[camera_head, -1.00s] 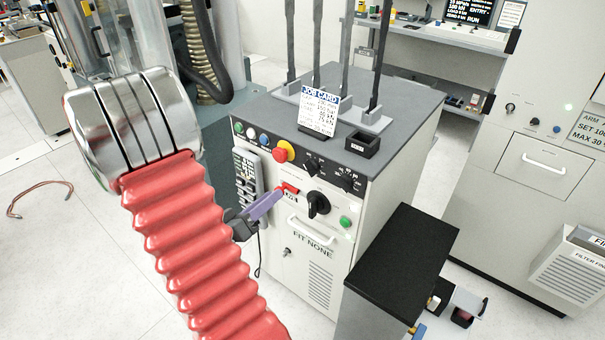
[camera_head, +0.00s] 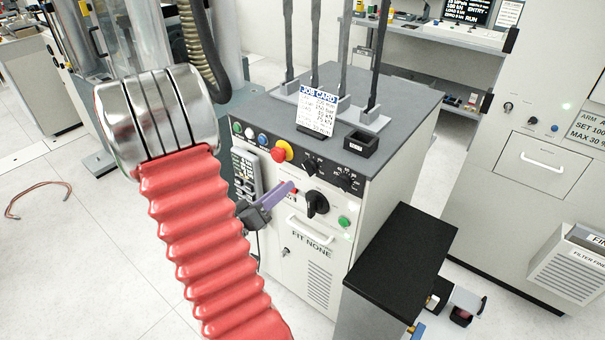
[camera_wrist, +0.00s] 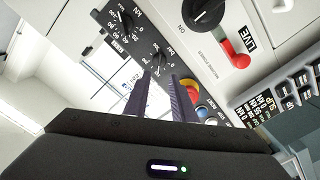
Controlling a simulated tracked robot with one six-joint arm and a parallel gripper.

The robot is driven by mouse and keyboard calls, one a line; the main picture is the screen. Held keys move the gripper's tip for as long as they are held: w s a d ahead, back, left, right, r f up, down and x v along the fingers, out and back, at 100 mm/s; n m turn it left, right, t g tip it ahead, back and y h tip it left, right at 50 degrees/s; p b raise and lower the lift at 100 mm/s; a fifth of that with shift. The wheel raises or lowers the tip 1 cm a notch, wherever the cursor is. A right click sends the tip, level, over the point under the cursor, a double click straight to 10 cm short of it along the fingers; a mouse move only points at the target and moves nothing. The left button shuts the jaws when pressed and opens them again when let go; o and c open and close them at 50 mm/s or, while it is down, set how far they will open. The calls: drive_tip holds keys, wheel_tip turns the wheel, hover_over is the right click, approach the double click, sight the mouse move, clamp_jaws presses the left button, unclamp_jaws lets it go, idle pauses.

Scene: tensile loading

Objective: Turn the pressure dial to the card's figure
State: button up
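The pressure dial is a black knob (camera_head: 311,164) with white markings on the cabinet's sloped panel. In the wrist view the knob (camera_wrist: 158,58) just beyond my fingertips appears to be marked bar. A similar knob (camera_head: 348,181) to its right appears marked kN in the wrist view (camera_wrist: 126,18). The white job card (camera_head: 320,108) stands on the cabinet top; its figures are too small to read surely. My gripper (camera_head: 290,187), with purple fingers, is in front of the panel, below and left of the dial. In the wrist view its fingers (camera_wrist: 162,76) are slightly apart with nothing between them.
A red and yellow stop button (camera_head: 281,152) sits left of the dial. A handset (camera_head: 246,176) hangs left; a black-topped unit (camera_head: 402,250) stands right.

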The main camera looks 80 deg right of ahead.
sight(310, 167)
drive_tip(key=x, duration=0.9)
drive_tip(key=shift+s+d, duration=0.15)
drive_tip(key=shift+d, duration=0.1)
drive_tip(key=shift+c, duration=0.3)
clamp_jaws()
